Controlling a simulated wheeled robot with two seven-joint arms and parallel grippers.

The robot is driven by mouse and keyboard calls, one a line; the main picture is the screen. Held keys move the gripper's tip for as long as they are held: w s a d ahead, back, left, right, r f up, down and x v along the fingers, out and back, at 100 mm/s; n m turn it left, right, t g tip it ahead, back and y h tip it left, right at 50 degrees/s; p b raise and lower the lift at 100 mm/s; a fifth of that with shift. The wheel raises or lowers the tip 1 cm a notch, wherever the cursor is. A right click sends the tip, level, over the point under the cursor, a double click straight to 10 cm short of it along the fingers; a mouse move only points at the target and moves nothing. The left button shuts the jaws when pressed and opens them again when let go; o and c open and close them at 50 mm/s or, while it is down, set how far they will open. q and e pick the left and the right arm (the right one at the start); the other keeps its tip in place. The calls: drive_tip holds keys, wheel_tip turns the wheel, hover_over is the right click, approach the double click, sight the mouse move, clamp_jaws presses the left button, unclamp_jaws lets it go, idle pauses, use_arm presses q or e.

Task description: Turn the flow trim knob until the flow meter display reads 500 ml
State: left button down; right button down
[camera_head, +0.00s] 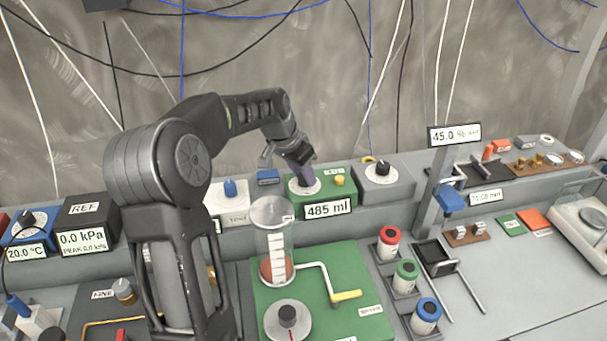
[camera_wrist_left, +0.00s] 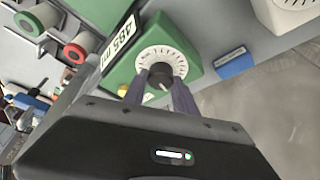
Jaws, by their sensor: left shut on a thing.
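The flow meter is a green box (camera_head: 352,193) on the back ledge. Its display (camera_head: 328,209) reads 485 ml; in the left wrist view the same display (camera_wrist_left: 119,40) appears upside down. A white graduated dial (camera_head: 295,191) sits on top of the box, with the black flow trim knob (camera_wrist_left: 160,74) at its centre. My left gripper (camera_head: 306,180) reaches down from above and is shut on this knob. In the left wrist view, its two fingers (camera_wrist_left: 158,88) stand on either side of the knob. In the head view the gripper hides most of the knob. My right gripper is not in view.
A yellow button (camera_head: 339,181) is beside the dial. A grey box with a black knob (camera_head: 383,168) stands right, a white box with a blue knob (camera_head: 230,188) left. A glass cylinder (camera_head: 273,240) and yellow-handled crank (camera_head: 346,296) stand in front on a green plate.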

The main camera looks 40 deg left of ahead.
use_arm(q)
drive_tip(key=m+h, duration=0.1)
drive_tip(key=m, duration=0.3)
drive_tip(key=shift+w+a+h+b, duration=0.1)
drive_tip(key=shift+a+h+b, duration=0.1)
drive_tip(key=shift+h+b, duration=0.15)
drive_tip(key=m+g, duration=0.1)
drive_tip(key=m, duration=0.1)
drive_tip(key=m+h+p, duration=0.1)
drive_tip(key=m, duration=0.2)
drive_tip(key=shift+g+h, duration=0.25)
drive_tip(key=shift+g, duration=0.15)
drive_tip(key=shift+m, duration=0.3)
drive_tip(key=c, duration=1)
unclamp_jaws()
